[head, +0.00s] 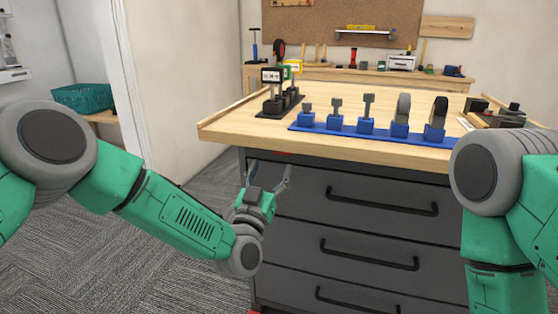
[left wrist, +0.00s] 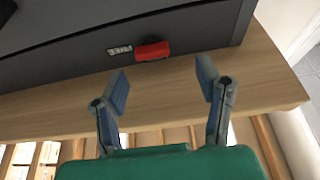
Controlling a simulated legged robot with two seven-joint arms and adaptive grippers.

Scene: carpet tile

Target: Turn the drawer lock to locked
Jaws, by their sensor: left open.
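The red drawer lock (left wrist: 152,50) sits on the dark grey cabinet front just under the wooden top, beside a small light label (left wrist: 119,51) with dark lettering. Its red also shows at the top edge of the drawers in the head view (head: 283,153). My left gripper (head: 269,172) is open in front of the cabinet's upper left part. In the left wrist view its fingers (left wrist: 163,84) are spread apart, with the lock just beyond the gap and not touched. My right gripper is out of view; only part of that arm shows.
The wooden worktop (head: 225,127) overhangs the drawers. A blue rail (head: 400,138) with several blue-based pieces stands on it, beside a dark stand (head: 273,100). Black drawer handles (head: 380,203) stick out below. Carpet floor (head: 100,265) lies open to the left.

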